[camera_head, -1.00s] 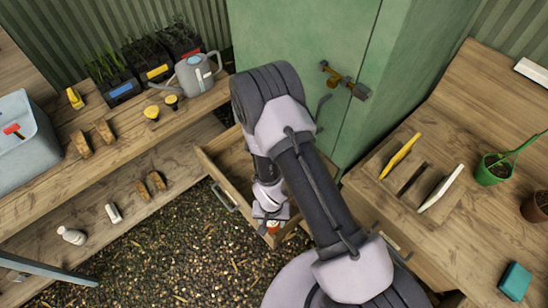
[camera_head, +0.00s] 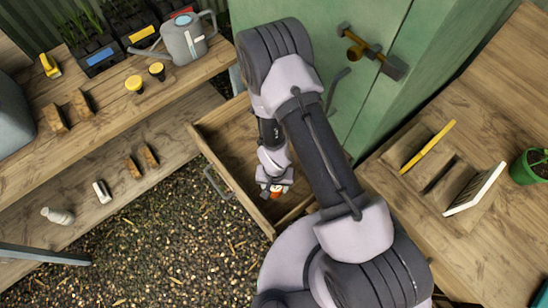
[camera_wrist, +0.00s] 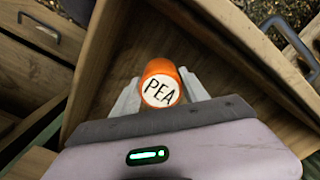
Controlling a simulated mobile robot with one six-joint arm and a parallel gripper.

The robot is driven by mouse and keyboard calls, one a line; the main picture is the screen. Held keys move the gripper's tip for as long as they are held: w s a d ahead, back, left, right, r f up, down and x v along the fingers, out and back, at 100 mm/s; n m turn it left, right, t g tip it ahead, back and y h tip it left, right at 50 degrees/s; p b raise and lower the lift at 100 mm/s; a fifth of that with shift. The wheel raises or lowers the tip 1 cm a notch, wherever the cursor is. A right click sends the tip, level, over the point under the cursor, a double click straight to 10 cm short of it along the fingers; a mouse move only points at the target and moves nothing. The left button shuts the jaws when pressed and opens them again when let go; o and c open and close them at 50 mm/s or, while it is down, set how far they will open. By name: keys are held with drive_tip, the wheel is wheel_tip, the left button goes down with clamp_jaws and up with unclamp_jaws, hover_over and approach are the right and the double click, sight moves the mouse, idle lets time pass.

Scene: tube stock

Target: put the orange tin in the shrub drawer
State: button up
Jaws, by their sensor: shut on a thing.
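My gripper (camera_head: 274,189) is shut on the orange tin (camera_wrist: 160,84), with one finger on each side of it. The tin has a white face marked "PEA". In the head view the tin (camera_head: 276,188) is small and partly covered by the gripper. It is over or inside an open wooden drawer (camera_head: 228,152), near the front board at its right part. The wrist view also shows the drawer's bare boards (camera_wrist: 103,62) around the tin. I cannot tell whether the tin touches the drawer floor. No drawer label is readable.
A green cabinet (camera_head: 290,18) stands behind the drawer. A shelf bench (camera_head: 115,120) at the left holds a watering can (camera_head: 186,42) and seedling pots. Gravel lies in front.

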drive_tip(key=shift+w+a+f+b, duration=0.1)
drive_tip(key=shift+f+b, duration=0.2)
drive_tip(key=shift+f, duration=0.35)
drive_tip(key=w+a+b, duration=0.1)
drive_tip(key=w, duration=0.4)
drive_tip(key=w+a+f+b, duration=0.1)
drive_tip(key=w, duration=0.4)
drive_tip(key=w+a+b, duration=0.1)
drive_tip(key=w+b, duration=0.1)
drive_tip(key=w, duration=0.3)
drive_tip(key=shift+w+a+f, duration=0.25)
drive_tip(key=shift+w+f, duration=0.05)
drive_tip(key=shift+s+f+b, duration=0.1)
drive_tip(key=shift+f+b, duration=0.7)
drive_tip(key=shift+f, duration=0.75)
drive_tip(key=shift+f, duration=0.25)
drive_tip(key=o, duration=1.5)
drive_tip(key=shift+r, duration=0.1)
